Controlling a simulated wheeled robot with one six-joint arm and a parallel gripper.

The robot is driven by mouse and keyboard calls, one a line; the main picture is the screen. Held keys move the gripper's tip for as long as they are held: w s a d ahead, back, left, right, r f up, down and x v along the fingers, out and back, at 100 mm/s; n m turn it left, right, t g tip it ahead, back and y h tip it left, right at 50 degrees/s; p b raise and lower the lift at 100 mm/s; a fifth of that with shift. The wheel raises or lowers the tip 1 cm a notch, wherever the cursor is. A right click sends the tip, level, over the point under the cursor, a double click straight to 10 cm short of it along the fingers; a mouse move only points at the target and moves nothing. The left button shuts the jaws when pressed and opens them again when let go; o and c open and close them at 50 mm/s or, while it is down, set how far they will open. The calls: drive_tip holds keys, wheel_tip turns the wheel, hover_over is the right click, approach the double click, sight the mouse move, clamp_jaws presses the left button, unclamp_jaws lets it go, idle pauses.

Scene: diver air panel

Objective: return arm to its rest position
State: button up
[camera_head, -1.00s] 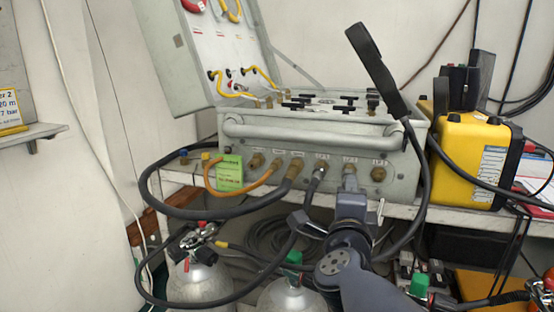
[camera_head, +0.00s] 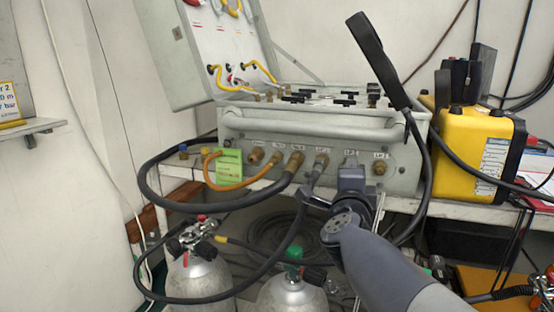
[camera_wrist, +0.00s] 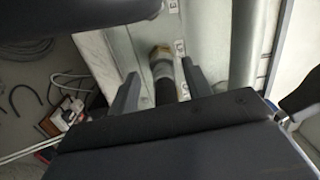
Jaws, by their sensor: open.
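My gripper (camera_head: 349,180) is in front of the grey panel box (camera_head: 270,135), low at its right half, beside the black hose on the front. In the wrist view my gripper (camera_wrist: 160,90) is open, with its two grey fingers apart. A black hose (camera_wrist: 165,92) with a grey collar and brass fitting (camera_wrist: 159,54) shows between the fingers. I cannot tell whether either finger touches it. My forearm reaches down to the right in the head view. The fingertips are hard to make out there.
A black upright handle (camera_head: 378,55) and a hanging cable stand close to the right of my gripper. A yellow case (camera_head: 465,155) is on the bench at right. Gas cylinders (camera_head: 196,275) stand below at left. A green tag (camera_head: 229,168) hangs on the panel front.

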drive_tip(key=shift+s+r+n+p, duration=0.15)
drive_tip(key=shift+r+n+p, duration=0.35)
drive_tip(key=shift+n, duration=0.2)
drive_tip(key=n+p, duration=0.2)
drive_tip(key=n, duration=0.1)
drive_tip(key=shift+a, duration=0.1)
drive_tip(key=n+p, duration=0.2)
drive_tip(key=n, duration=0.1)
drive_tip(key=n+p, duration=0.2)
drive_tip(key=p, duration=0.1)
drive_tip(key=shift+a+r+n+g+h, duration=0.1)
drive_tip(key=shift+n+g+h, duration=0.2)
drive_tip(key=shift+n, duration=0.1)
drive_tip(key=n+p, duration=0.3)
drive_tip(key=n, duration=0.2)
drive_tip(key=shift+a+h+p, duration=0.2)
drive_tip(key=shift+h+p, duration=0.1)
drive_tip(key=shift+p, duration=0.1)
drive_tip(key=n+p, duration=0.2)
drive_tip(key=n, duration=0.3)
drive_tip(key=shift+a, duration=0.1)
